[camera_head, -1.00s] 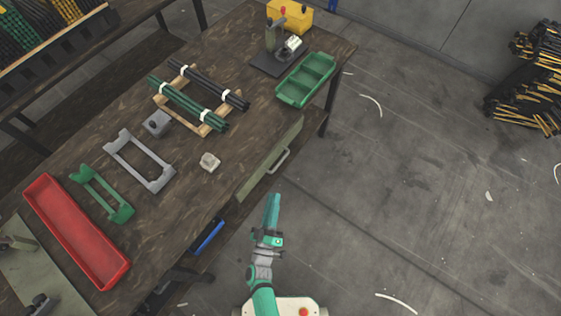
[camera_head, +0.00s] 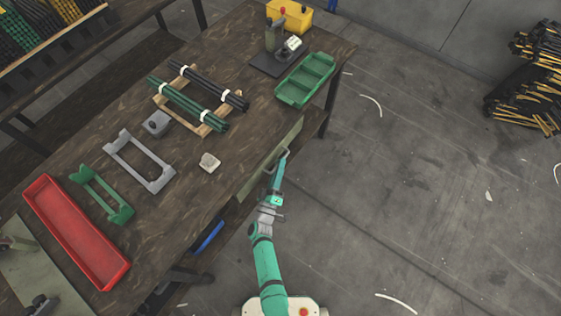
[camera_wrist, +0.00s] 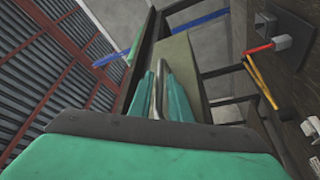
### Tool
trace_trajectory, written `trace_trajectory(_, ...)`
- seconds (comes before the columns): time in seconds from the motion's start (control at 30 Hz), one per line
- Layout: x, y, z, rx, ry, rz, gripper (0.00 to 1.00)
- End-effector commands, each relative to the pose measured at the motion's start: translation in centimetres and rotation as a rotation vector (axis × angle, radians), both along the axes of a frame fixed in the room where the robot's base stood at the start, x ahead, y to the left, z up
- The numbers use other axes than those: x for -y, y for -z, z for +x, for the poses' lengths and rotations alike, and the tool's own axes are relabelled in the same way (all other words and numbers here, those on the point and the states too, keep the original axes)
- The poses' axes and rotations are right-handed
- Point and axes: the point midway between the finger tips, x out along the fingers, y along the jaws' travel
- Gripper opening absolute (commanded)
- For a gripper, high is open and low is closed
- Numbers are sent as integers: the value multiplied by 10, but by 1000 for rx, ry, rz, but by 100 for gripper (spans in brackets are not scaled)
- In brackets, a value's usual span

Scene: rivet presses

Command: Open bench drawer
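The bench drawer (camera_head: 284,136) is a pale olive front under the table's right edge, and it looks closed. Its grey metal handle (camera_head: 283,153) sticks out from the front. My gripper (camera_head: 282,163) is at the handle, its teal fingers pointing at the drawer front. In the wrist view, the handle (camera_wrist: 158,92) stands between the two fingers of my gripper (camera_wrist: 160,95), with the drawer front (camera_wrist: 178,80) just beyond. The fingers look parted around the bar; firm contact cannot be made out.
The dark workbench (camera_head: 235,185) holds a green tray (camera_head: 305,79), a red tray (camera_head: 75,232), bundled rods (camera_head: 190,103) and a small pale block (camera_head: 209,163). A blue item (camera_head: 208,237) sits below the bench edge.

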Motion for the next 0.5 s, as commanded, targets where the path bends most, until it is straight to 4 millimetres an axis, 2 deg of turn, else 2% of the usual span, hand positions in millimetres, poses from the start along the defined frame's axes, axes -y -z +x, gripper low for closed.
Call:
trace_trajectory(0.2,5,-3,17,-1,-1,1,17)
trace_trajectory(0.5,5,-4,19,-1,-1,1,17)
